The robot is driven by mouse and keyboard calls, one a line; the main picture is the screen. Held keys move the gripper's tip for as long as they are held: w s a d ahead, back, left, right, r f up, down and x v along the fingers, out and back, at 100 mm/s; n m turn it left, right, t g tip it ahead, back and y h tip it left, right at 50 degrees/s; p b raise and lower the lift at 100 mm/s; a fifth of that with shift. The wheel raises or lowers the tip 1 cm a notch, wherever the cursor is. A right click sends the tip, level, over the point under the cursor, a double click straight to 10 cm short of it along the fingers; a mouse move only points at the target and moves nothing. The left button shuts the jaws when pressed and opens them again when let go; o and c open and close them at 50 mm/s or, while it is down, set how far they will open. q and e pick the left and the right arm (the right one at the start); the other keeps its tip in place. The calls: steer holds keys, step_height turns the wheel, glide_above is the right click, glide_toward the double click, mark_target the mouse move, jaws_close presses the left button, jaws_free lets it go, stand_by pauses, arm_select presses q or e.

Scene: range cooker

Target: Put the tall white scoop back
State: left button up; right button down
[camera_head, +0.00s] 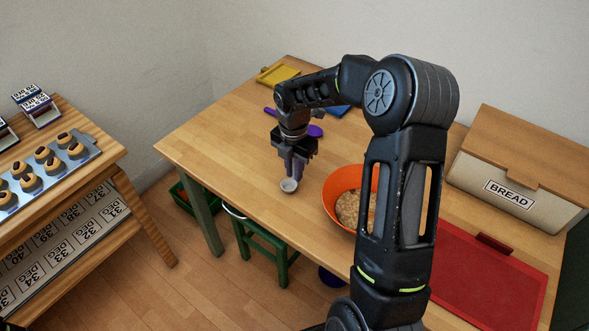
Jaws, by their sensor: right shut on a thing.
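My right gripper (291,170) points down over the wooden table, left of the orange bowl. It is shut on the white scoop (288,186), a small pale cup that shows just below the fingertips. The fingers hide most of the rest of it. The scoop is at or just above the table top; I cannot tell whether it touches. My left gripper is not in view.
An orange bowl (334,186) of grainy food stands right of the gripper, partly behind my arm. Purple (316,131), blue (340,112) and yellow (277,75) items lie behind. A bread box (510,190) and red board (480,275) are right. The table's left part is clear.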

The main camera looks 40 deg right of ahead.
steer(key=c, duration=1.4)
jaws_free()
step_height(320, 180, up, 12)
steer(key=shift+a+r, duration=0.1)
